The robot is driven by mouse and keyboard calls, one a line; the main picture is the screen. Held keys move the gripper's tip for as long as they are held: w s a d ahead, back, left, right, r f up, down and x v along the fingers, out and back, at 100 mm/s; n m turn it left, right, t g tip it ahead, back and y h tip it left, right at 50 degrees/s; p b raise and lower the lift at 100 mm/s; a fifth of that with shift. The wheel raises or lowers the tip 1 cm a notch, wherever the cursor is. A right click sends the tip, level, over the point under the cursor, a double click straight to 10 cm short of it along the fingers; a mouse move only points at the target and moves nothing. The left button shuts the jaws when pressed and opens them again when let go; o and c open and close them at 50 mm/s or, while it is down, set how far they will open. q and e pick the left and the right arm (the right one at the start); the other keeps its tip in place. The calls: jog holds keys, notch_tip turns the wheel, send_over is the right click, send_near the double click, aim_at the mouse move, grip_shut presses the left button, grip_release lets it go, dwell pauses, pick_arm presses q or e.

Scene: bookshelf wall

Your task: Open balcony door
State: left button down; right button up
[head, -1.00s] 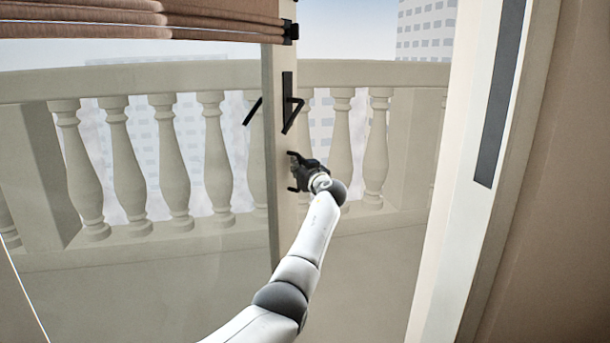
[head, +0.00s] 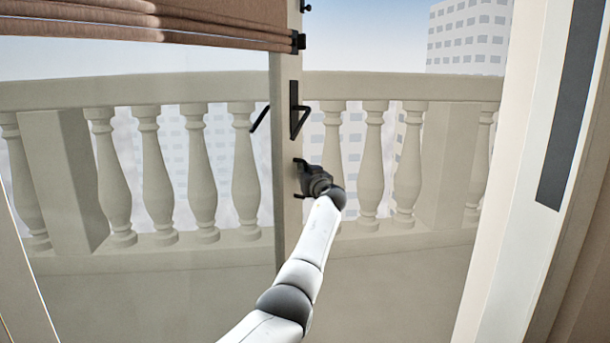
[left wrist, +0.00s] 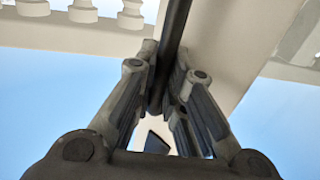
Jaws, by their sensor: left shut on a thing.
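The balcony door's pale edge post (head: 287,235) stands left of centre in the head view. A black handle (head: 294,100) is on it. My left gripper (head: 297,178) is at the post, below the handle. In the left wrist view its fingers (left wrist: 164,85) close around a dark bar (left wrist: 175,28) that runs beside a broad cream surface (left wrist: 240,40). I cannot tell which part of the door this bar is. A second black handle piece (head: 260,118) shows left of the post. My right gripper is not in view.
A stone balustrade (head: 180,92) runs across behind the door. A pleated brown blind (head: 150,20) hangs at upper left. The pale door frame (head: 520,200) stands at right, with a wide gap between it and the post.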

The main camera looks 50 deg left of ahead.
pick_arm(q)
jog(key=c, duration=1.5)
grip_release()
jog(key=v, duration=1.2)
